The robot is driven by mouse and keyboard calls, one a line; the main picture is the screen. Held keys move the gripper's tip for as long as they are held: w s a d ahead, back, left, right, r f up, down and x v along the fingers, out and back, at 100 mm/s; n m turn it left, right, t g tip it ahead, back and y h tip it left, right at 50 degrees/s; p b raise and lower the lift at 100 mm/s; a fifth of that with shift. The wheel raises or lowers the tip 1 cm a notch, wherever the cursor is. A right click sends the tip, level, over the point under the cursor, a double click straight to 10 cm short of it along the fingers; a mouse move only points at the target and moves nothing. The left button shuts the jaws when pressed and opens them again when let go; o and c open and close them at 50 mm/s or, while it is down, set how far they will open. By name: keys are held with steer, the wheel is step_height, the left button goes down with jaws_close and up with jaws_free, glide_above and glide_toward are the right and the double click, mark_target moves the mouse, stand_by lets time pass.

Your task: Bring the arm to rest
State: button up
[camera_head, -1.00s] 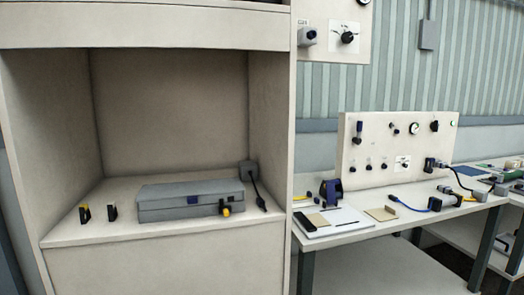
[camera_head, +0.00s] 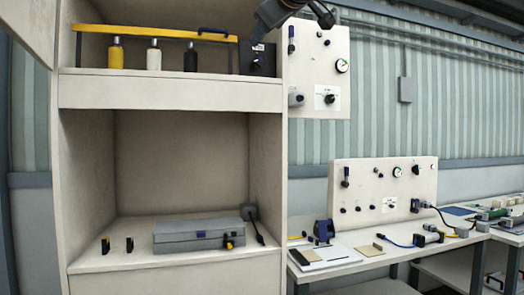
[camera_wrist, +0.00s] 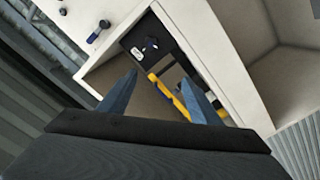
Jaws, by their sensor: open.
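My gripper (camera_wrist: 158,100) shows in the wrist view with its two blue-grey fingers spread apart and nothing between them. Behind the fingers are the upper shelf's black box (camera_wrist: 148,45) and a yellow bar (camera_wrist: 160,86). In the head view a dark part of my arm (camera_head: 275,12) hangs at the top edge, near the upper right corner of the cabinet. The fingertips cannot be made out clearly there.
A grey case (camera_head: 200,236) lies on the lower shelf. A wall panel (camera_head: 318,70) is close beside my arm. A bench with tools stands at right.

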steer(key=w+d+f+m+g+h, duration=0.1)
steer(key=w+d+f+g, duration=0.15)
steer(key=f, duration=0.95)
steer(key=w+d+f+m+g+h, duration=0.1)
steer(key=w+f+m+g, duration=0.15)
steer(key=f, duration=0.95)
steer(key=s+d+f+m+g+h, duration=0.1)
steer(key=s+d+f+g, duration=0.15)
steer(key=f, duration=0.85)
steer(key=s+d+f+m+g+h, duration=0.1)
steer(key=d+f, duration=0.2)
steer(key=f, duration=0.8)
steer(key=s+d+f+m+g, duration=0.3)
steer(key=s+d+f+g, duration=0.1)
steer(key=s+f, duration=0.9)
steer(key=s+d+f+m+g+h, duration=0.1)
steer(key=s+d+f+m+g, duration=0.2)
steer(key=s+f, duration=1)
step_height(320, 180, down, 3)
steer(key=shift+d+f+g, duration=0.1)
steer(key=shift+d+g, duration=0.55)
steer(key=shift+d, duration=0.3)
